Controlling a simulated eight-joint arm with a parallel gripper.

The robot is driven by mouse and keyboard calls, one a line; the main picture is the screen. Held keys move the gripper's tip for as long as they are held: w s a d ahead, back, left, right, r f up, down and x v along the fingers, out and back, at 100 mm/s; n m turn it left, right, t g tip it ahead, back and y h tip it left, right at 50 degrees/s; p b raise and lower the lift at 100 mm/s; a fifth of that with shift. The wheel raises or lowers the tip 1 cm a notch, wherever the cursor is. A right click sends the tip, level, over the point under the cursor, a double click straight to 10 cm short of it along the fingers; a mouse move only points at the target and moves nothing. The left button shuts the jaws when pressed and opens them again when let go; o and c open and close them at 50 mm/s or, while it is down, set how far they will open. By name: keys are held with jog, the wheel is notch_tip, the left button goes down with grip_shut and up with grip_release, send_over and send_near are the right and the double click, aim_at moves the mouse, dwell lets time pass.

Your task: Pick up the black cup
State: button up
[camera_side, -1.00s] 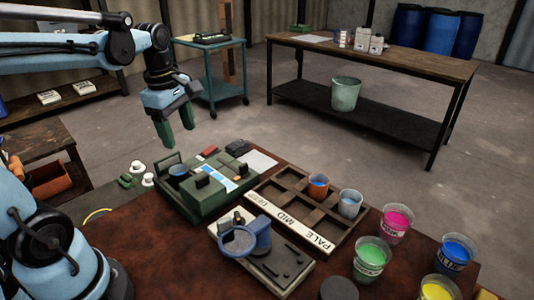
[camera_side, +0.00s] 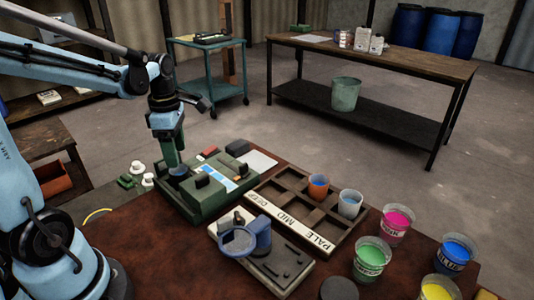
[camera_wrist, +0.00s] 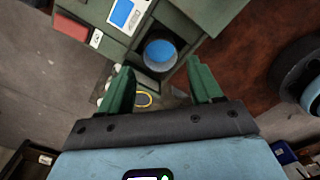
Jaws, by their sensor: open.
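The black cup (camera_side: 178,171) holds blue liquid and sits in a recess at the left end of the green machine. In the wrist view the cup (camera_wrist: 160,54) shows from above, with its blue surface facing up. My gripper (camera_side: 172,156) is just above the cup, pointing down, and its lower tips lie close to the rim. In the wrist view my gripper (camera_wrist: 159,68) has its two green fingers spread wide, with nothing between them. The cup shows just beyond the fingertips, near the middle of the gap. The cup's lower part is hidden in the recess.
The green machine (camera_side: 209,203) has raised black blocks beside the cup. A wooden tray (camera_side: 283,184) with an orange cup and a clear cup stands to its right. Several paint cups stand at the right, including a green one (camera_side: 370,256). White knobbed pieces (camera_side: 138,167) lie left.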

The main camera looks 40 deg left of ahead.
aim_at(181, 179)
jog(key=shift+s+a+f, duration=0.1)
jog(key=shift+f, duration=2.5)
jog(key=c, duration=0.9)
